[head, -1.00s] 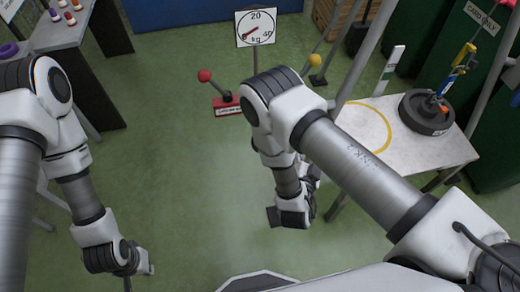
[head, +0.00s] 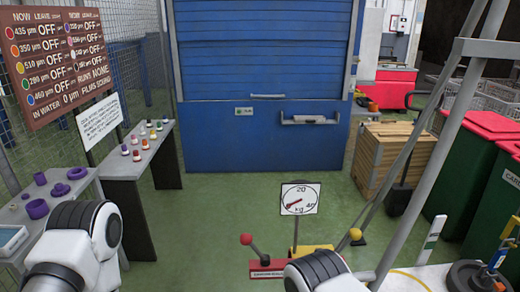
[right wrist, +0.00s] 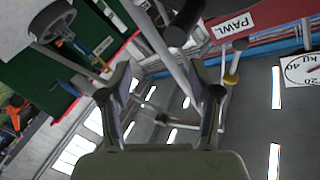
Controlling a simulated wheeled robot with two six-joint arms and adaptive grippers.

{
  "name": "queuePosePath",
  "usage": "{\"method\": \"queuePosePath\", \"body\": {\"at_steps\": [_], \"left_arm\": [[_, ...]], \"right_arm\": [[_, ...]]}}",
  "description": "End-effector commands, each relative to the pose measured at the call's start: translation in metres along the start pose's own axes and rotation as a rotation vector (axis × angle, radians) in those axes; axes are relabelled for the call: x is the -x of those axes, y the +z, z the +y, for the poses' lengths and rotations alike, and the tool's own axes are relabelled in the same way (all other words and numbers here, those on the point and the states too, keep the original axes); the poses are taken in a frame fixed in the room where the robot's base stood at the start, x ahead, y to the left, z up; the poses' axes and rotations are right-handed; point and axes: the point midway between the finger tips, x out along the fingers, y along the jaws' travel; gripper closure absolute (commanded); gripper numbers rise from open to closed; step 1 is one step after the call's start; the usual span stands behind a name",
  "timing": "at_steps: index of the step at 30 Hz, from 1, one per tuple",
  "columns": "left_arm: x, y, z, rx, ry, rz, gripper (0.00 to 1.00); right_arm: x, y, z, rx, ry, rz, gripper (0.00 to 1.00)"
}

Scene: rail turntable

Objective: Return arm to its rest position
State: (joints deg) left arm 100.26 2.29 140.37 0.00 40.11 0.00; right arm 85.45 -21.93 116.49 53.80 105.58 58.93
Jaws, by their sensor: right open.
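In the head view only upper parts of my two arms show. My left arm (head: 75,248) is at the lower left and my right arm (head: 322,272) is at the bottom, right of centre. My left gripper is out of view. My right gripper (right wrist: 163,90) shows in the right wrist view, with its two fingers spread apart and nothing between them.
A dial sign (head: 300,199) marked kg stands behind a red base (head: 267,268) with a red-knobbed lever, close beyond my right arm. A white table (head: 425,278) with a dark wheel (head: 478,278) is at right. A side table (head: 88,186) with purple rings is at left. Green floor lies between.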

Motion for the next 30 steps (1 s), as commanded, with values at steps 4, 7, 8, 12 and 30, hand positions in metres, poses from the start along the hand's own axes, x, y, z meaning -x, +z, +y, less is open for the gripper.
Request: {"method": "queuePosePath", "body": {"at_steps": [4,7,8,12,30], "left_arm": [[0.000,0.000,0.000,0.000,0.000,0.000,1.00],[0.000,0.000,0.000,0.000,0.000,0.000,1.00],[0.000,0.000,0.000,0.000,0.000,0.000,1.00],[0.000,0.000,0.000,0.000,0.000,0.000,1.00],[0.000,0.000,0.000,0.000,0.000,0.000,1.00]], "right_arm": [[-0.040,-0.050,0.018,-0.021,0.098,0.007,0.38],[-0.035,-0.042,0.060,0.098,0.274,-0.285,0.38],[-0.025,-0.035,0.072,0.150,0.313,-0.392,0.38],[0.061,-0.002,0.109,0.442,0.360,-0.962,0.38],[0.168,0.009,0.130,0.871,0.110,-1.553,0.38]]}}
